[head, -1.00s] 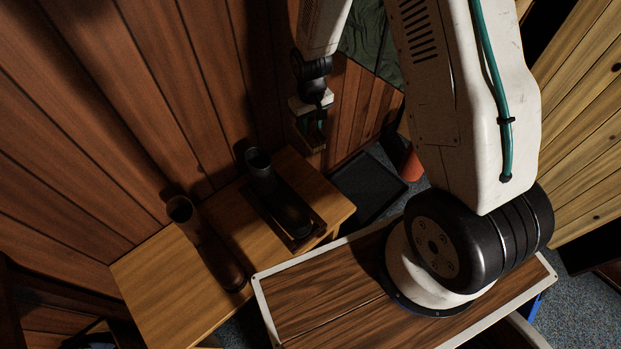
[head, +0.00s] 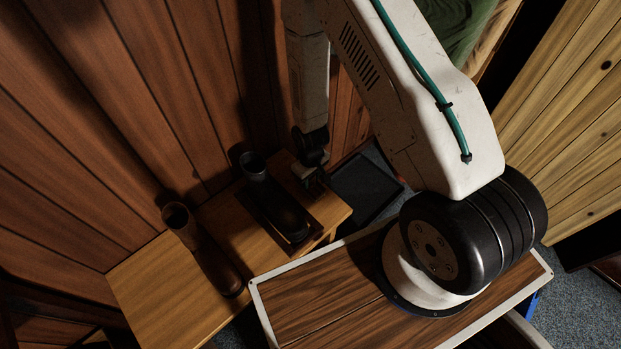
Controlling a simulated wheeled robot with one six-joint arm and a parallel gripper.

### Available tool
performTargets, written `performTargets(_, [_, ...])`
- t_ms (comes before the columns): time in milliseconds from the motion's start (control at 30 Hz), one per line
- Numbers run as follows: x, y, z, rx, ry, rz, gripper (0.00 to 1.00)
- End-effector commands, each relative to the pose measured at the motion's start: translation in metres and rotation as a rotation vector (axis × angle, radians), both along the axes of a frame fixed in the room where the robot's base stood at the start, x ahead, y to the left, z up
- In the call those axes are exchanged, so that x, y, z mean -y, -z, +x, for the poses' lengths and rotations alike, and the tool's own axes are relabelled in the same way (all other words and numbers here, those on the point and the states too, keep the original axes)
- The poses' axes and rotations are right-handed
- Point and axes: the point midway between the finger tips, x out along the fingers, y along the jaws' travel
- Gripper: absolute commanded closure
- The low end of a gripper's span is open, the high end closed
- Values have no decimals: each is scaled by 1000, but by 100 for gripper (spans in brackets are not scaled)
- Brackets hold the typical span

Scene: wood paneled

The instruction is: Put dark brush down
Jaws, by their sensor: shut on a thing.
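My gripper (head: 311,175) is in the head view, low over the right end of the wooden bench (head: 165,280), just right of the black boot. It points down and is shut on the dark brush. The brush is small, dark and mostly hidden by the gripper and shadow, so its shape and any contact with the bench cannot be told.
A black boot (head: 272,198) stands on a dark tray (head: 298,246) on the bench. A brown boot (head: 211,260) stands to its left. A black floor tray (head: 362,188) lies right of the bench. Wood-paneled walls (head: 120,130) rise close behind.

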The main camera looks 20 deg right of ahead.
Motion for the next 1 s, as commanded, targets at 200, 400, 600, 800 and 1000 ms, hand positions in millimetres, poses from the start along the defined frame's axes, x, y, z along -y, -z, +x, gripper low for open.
performTargets(200, [0,4,1,2,0,0,93])
performTargets(400, [0,7,1,1,0,0,93])
performTargets(600, [0,6,1,2,0,1,46])
performTargets(800, [0,4,1,2,0,1,46])
performTargets(1000, [0,-18,2,5,0,1,46])
